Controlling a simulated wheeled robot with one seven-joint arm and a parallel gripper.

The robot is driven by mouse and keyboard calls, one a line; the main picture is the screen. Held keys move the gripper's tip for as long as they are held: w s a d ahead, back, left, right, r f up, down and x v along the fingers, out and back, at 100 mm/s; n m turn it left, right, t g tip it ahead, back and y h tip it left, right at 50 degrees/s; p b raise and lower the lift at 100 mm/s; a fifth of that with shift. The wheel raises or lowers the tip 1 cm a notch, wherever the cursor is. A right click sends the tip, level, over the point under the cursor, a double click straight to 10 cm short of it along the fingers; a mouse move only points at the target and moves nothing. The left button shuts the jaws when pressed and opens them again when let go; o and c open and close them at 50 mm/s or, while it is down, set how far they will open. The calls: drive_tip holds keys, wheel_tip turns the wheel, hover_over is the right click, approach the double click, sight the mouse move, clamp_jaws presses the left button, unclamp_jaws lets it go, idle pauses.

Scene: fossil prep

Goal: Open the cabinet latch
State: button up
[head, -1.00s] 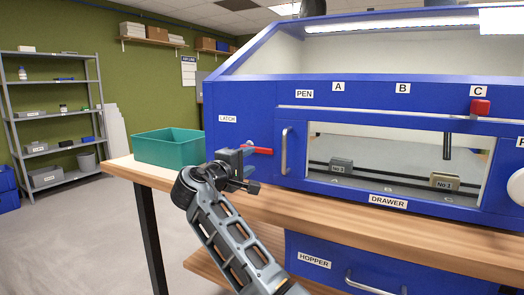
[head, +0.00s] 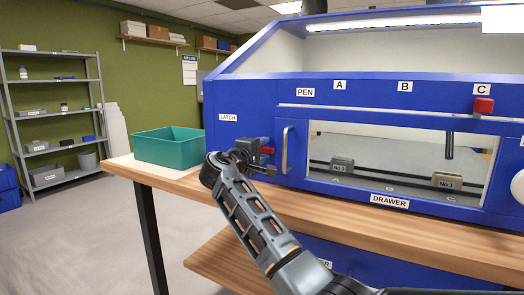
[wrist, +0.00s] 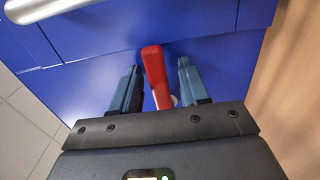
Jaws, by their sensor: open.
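The red latch handle (wrist: 156,72) sits on the blue cabinet front (head: 238,98), near the LATCH label (head: 228,117). In the wrist view my gripper (wrist: 156,85) is open, with one finger on each side of the red handle. Gaps show between the handle and both fingers. In the head view my gripper (head: 262,152) is at the cabinet's left front and covers most of the handle. Only the red end (head: 267,151) shows there.
A teal bin (head: 168,148) is on the wooden bench (head: 240,203) to the left. The DRAWER window (head: 400,165) shows two numbered blocks on rails. A red knob (head: 483,106) is under label C.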

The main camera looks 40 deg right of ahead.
drive_tip(key=shift+c, duration=0.4)
clamp_jaws()
